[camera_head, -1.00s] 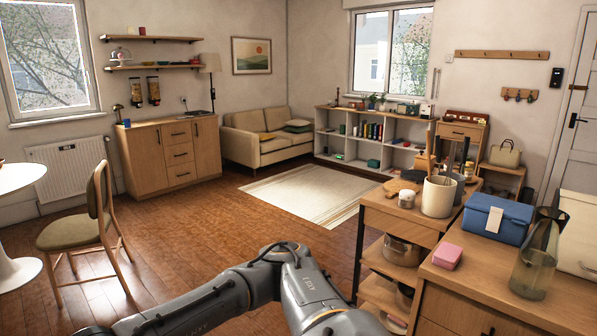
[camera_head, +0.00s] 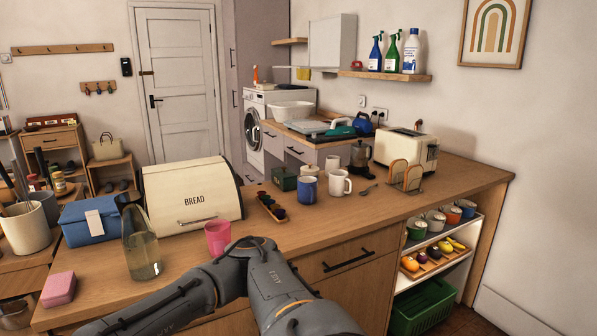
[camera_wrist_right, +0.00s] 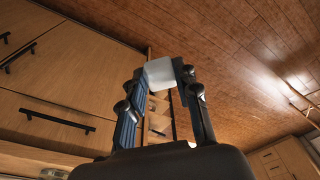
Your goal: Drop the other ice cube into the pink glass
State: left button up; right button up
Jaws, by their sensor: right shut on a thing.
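The pink glass (camera_head: 217,238) stands upright on the wooden counter, left of the middle in the head view, just beyond my bent arm. In the right wrist view, my right gripper (camera_wrist_right: 162,76) is shut on a whitish, translucent ice cube (camera_wrist_right: 160,70) between its fingertips. Cabinet fronts and the wooden floor show behind the cube, and the pink glass is not in that view. The head view shows neither gripper. My left gripper is in neither view.
A green-tinted bottle (camera_head: 141,245) stands left of the glass, with a bread box (camera_head: 192,195) behind it. A blue box (camera_head: 90,222) and a pink box (camera_head: 59,289) are further left. A small tray (camera_head: 268,206), blue mug (camera_head: 308,189) and white mug (camera_head: 340,184) stand to the right.

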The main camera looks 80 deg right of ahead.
aim_at(218, 244)
jog(key=i+l+z, duration=0.1)
jog(key=z, duration=0.3)
jog(key=i+l+z, duration=0.15)
jog(key=z, duration=0.25)
jog(key=i+l+z, duration=0.1)
jog(key=z, duration=0.35)
jog(key=i+z, duration=0.2)
jog(key=z, duration=0.2)
